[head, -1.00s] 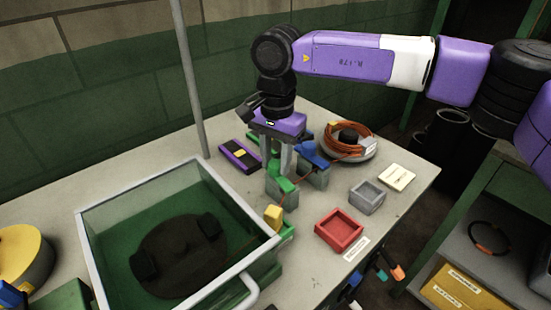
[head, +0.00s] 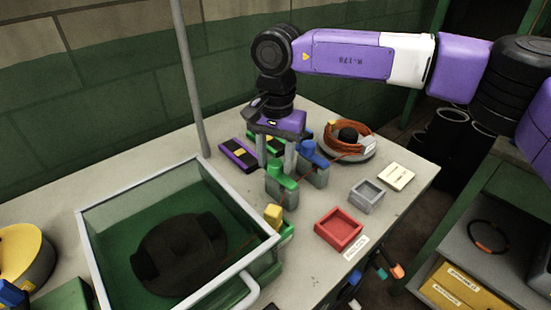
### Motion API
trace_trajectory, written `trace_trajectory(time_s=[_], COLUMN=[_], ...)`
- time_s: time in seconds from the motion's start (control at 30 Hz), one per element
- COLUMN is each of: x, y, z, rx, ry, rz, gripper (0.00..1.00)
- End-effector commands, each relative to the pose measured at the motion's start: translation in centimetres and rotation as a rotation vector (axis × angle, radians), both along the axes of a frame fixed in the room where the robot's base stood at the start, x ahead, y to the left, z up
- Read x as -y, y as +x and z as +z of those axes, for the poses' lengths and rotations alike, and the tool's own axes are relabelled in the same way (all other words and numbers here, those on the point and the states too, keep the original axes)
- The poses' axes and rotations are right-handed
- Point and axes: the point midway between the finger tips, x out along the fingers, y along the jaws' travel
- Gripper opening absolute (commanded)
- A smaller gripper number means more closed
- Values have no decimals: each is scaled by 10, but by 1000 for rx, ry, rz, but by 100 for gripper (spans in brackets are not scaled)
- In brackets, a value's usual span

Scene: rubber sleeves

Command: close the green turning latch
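A green latch (head: 282,171) sits on top of a grey block on the workbench, right of the clear-walled bin. Whether it is turned open or closed is hard to tell at this size. My gripper (head: 277,162) points down just behind the green latch. Its two grey fingers are apart, one at the left and one at the right, with nothing seen held between them. Whether a finger touches the latch cannot be told. A blue latch (head: 314,154) on a similar grey block stands close at the right. Another green part shows behind the fingers, partly hidden.
The bin (head: 180,171) with a dark round object fills the left. A yellow block (head: 273,215) is in front of the latch. A red tray (head: 338,229), a grey tray (head: 366,196) and a coiled orange cable (head: 347,136) lie right. A grey pole (head: 190,80) rises at the left.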

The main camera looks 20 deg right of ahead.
Motion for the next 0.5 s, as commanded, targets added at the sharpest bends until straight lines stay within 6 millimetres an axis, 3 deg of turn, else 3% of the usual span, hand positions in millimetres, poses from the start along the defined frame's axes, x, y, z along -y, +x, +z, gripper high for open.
trace_trajectory(time_s=[0.33,0.5], x=[1,1], y=[0,0], z=[0,14], rx=[-1,2], ry=[-1,-2], rz=[-2,-2], gripper=[56,56])
